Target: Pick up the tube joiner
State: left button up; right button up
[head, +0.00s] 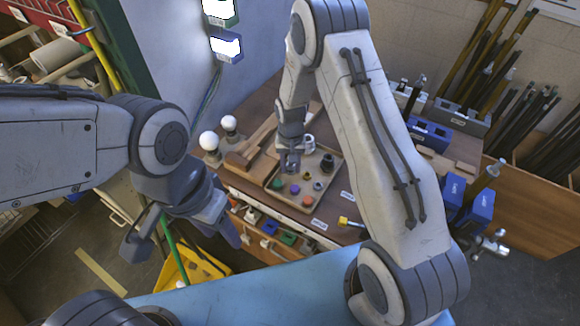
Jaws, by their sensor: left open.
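A shallow wooden tray (276,186) on the workbench holds several small parts. I cannot tell for sure which one is the tube joiner; a pale metallic fitting (309,144) stands at the tray's back, close to my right gripper. My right gripper (290,168) points down over the tray's back left part. Its fingers are small and dark here, and I cannot tell whether they are apart or hold something. My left gripper (183,243) is open and empty, off the bench's front left side, well away from the tray.
The tray also holds a black socket (327,162), an orange piece (295,189) and a purple piece (307,201). White bulbs (209,141) stand left of it. Blue bins (475,208) are at the right.

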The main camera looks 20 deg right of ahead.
grip_shut()
